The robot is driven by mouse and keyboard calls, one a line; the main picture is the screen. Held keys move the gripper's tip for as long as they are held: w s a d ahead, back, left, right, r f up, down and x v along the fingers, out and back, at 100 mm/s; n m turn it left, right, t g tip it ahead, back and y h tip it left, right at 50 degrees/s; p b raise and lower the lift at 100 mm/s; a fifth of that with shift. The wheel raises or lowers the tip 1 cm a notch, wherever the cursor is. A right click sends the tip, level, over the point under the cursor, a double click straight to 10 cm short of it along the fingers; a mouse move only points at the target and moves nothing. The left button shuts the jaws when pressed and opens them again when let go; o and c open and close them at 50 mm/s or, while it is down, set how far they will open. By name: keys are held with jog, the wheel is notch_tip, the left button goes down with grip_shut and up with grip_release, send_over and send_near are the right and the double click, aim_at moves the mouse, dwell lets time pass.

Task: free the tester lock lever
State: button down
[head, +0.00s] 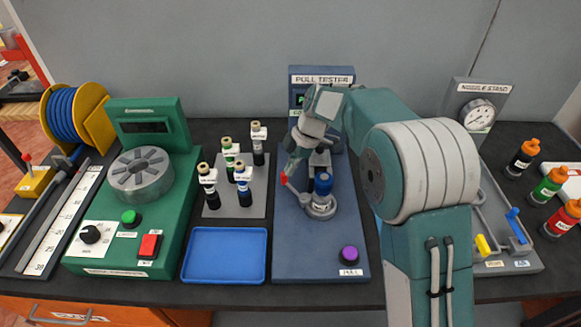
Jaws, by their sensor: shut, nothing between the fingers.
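The pull tester (290,245) is a dark blue-grey machine in the middle of the bench, with its labelled display box at the back. A lever with a red knob (284,178) sticks out at the left of its round grey clamp. A blue-topped piece (322,184) stands upright in the clamp. My gripper (290,166) points down at the tester's left side, shut and empty, with its tips close to the red knob. I cannot tell whether they touch it. My arm hides part of the tester's back and right side.
A blue tray (225,278) lies empty at the tester's left front. Several upright pieces stand on a grey rack (258,206) left of the tester. A purple button (348,254) sits at its front. A green machine (188,200) is further left; the nozzle station (476,105) is right.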

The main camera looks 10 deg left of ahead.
jog(key=shift+s+a+n+g+h, duration=0.15)
jog(key=shift+s+a+n+g, duration=0.15)
jog(key=shift+n, duration=0.35)
jog(key=shift+s+a+n+g+h, duration=0.1)
jog(key=shift+s+a+n+h, duration=0.2)
jog(key=shift+n, duration=0.35)
dwell(1.1)
jog(key=shift+s+a+n+g+h, duration=0.15)
jog(key=shift+s+n, duration=0.2)
jog(key=shift+n, duration=0.3)
jog(key=shift+s+a+n+g+h, duration=0.15)
jog(key=shift+s+n, duration=0.2)
jog(key=shift+n, duration=0.3)
dwell(2.2)
jog(key=v, duration=1.2)
jog(key=shift+d, duration=0.15)
